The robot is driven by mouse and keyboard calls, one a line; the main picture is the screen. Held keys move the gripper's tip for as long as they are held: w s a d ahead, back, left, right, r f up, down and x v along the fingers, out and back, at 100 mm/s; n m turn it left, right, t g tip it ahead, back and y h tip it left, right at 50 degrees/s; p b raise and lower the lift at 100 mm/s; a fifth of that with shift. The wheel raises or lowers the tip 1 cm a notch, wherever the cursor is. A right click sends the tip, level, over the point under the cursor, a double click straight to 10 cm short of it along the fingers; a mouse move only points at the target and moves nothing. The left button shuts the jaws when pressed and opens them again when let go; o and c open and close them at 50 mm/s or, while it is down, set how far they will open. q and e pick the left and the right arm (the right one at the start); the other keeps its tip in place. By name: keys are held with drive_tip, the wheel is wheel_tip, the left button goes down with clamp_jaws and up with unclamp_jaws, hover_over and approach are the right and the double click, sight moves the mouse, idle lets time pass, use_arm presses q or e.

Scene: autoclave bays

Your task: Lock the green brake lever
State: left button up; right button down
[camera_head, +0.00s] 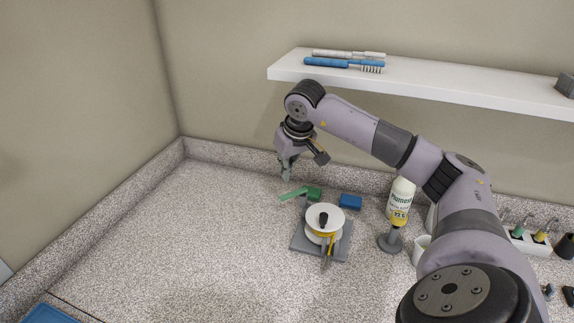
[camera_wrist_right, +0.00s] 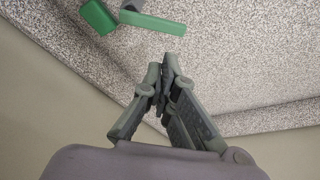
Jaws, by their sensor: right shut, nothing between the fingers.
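The green brake lever (camera_head: 292,194) is a light green bar that sticks out to the left of a darker green block (camera_head: 314,193), behind a grey base with a round white device. In the right wrist view the lever (camera_wrist_right: 152,22) and the green block (camera_wrist_right: 97,17) lie at the top edge, partly cut off. My right gripper (camera_head: 286,177) is shut and empty, just behind the lever, pointing down. In the right wrist view its fingertips (camera_wrist_right: 168,62) are together, a short gap from the lever. My left gripper is not in view.
The round white device (camera_head: 325,218) stands on a grey plate (camera_head: 342,247), with a blue block (camera_head: 350,201) behind it. A bottle (camera_head: 400,200) stands to the right. A white shelf (camera_head: 450,92) is above.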

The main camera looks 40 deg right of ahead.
sight(287, 197)
drive_tip(key=p+x, duration=0.1)
drive_tip(key=x, duration=0.5)
drive_tip(key=shift+f, duration=0.3)
drive_tip(key=shift+a, duration=0.1)
drive_tip(key=shift+s+a+b, duration=0.15)
drive_tip(key=shift+s+b, duration=0.1)
drive_tip(key=shift+b, duration=0.1)
idle(0.3)
drive_tip(key=shift+s+a+b, duration=0.25)
drive_tip(key=shift+s+b, duration=0.5)
drive_tip(key=shift+b, duration=0.2)
drive_tip(key=shift+s+a+b, duration=0.25)
drive_tip(key=shift+s+b, duration=0.55)
drive_tip(key=shift+b, duration=0.1)
drive_tip(key=shift+a, duration=0.1)
